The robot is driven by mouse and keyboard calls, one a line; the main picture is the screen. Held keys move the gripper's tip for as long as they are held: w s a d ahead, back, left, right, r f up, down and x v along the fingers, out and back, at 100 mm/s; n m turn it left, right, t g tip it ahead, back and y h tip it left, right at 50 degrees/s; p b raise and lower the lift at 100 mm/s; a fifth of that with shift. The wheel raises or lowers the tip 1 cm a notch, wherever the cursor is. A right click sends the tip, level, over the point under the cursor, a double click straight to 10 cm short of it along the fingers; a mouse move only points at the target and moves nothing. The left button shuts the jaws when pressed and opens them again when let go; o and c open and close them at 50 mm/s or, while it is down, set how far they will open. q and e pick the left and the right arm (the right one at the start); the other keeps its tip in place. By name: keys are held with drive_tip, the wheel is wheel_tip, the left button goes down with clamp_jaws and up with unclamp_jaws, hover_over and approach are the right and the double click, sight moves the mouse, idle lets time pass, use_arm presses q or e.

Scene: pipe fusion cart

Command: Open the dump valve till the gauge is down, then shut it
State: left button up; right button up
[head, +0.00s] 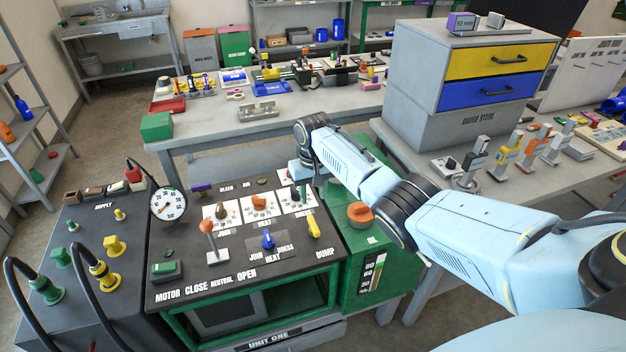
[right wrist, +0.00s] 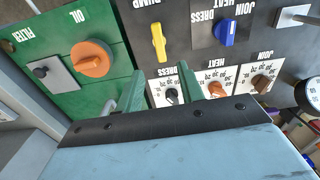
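The yellow dump valve handle (head: 313,228) stands on the dark console panel above the word DUMP; it also shows in the right wrist view (right wrist: 158,42). The round white gauge (head: 168,204) is at the panel's left edge; its reading is too small to tell. My right gripper (head: 302,188) is over the panel's back right, at the DRESS dial, beyond the dump handle. In the right wrist view its two green fingers (right wrist: 161,85) are apart, with the small dark DRESS knob (right wrist: 172,96) between them and gaps beside it. My left gripper is not in view.
An orange-tipped lever (head: 208,228) and a blue selector (head: 268,241) stand left of the dump handle. Orange and brown dial knobs (head: 264,201) are behind. The green oil tank with an orange cap (head: 359,212) is to the right. A grey drawer cabinet (head: 440,124) stands behind my arm.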

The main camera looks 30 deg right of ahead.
wheel_tip(320, 180, up, 3)
drive_tip(key=shift+f, duration=0.2)
idle(0.4)
